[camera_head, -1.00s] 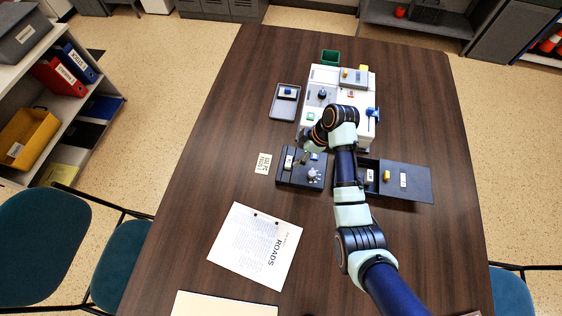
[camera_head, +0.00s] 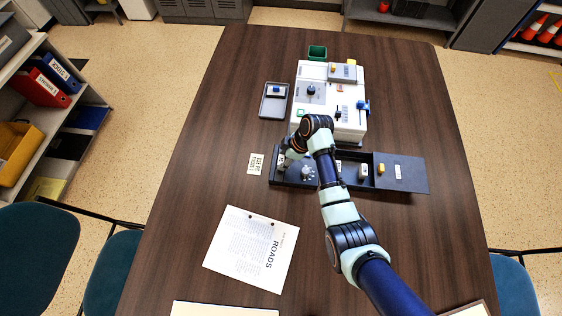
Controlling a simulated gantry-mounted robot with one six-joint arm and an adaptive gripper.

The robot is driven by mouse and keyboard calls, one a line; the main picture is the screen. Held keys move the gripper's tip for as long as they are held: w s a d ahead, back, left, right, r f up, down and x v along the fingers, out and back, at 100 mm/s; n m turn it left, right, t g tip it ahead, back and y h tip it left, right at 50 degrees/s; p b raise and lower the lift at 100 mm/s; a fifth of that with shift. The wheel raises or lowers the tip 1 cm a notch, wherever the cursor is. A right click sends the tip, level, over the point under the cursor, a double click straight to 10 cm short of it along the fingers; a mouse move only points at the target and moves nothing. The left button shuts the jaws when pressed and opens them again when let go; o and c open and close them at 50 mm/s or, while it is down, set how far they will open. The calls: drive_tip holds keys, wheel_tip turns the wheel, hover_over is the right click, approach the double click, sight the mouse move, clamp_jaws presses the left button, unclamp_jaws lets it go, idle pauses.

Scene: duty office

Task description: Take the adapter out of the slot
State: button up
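A dark shallow unit (camera_head: 283,183) lies on the table in front of the white machine, holding a grey knob (camera_head: 307,171) and a small white labelled piece (camera_head: 281,160) at its left end. I cannot tell for sure which piece is the adapter; the slot itself is not clear from here. My gripper (camera_head: 287,163) points down over the left end of this unit, right beside the white labelled piece. The fingers are small and partly hidden by my wrist, so I cannot tell whether they are open or touch the piece.
The white machine (camera_head: 350,128) stands behind, with a blue valve-like part (camera_head: 362,107) on its right side. A small tray (camera_head: 264,112), green bin (camera_head: 317,52) and printed sheet (camera_head: 232,262) lie around.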

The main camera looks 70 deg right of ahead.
drive_tip(key=c, duration=0.4)
drive_tip(key=shift+r, duration=0.1)
wheel_tip(320, 180, up, 20)
drive_tip(key=p, duration=0.4)
drive_tip(key=shift+p, duration=0.35)
